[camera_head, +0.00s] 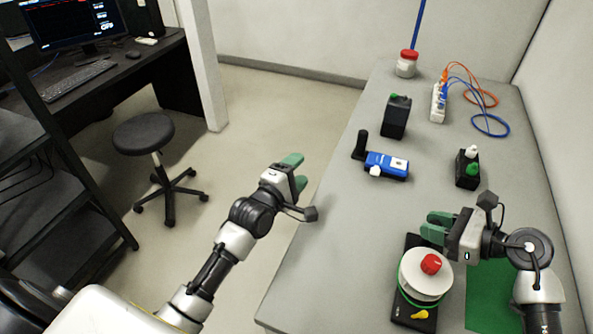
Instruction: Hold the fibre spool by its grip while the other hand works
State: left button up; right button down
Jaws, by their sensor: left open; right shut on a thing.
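The fibre spool (425,283) is a white disc with a green rim and a red knob (431,264). It sits on a black base (412,313) with a yellow knob (420,314), near the front of the grey bench. My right gripper (428,226) is at the far end of the spool's base, its green fingers shut on the spool's grip. The fingers hide most of the grip. My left gripper (297,171) is open and empty, left of the bench's left edge and well apart from the spool.
A blue device (385,164) with a black handle lies mid-bench (330,240). Behind it stand a black bottle (396,118), a red-lidded jar (406,67) and a white block (438,105) with cables. A black holder (467,171) is at right. A green mat (490,300) lies beside the spool.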

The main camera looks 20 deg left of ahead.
aim_at(424, 261)
dwell(0.5)
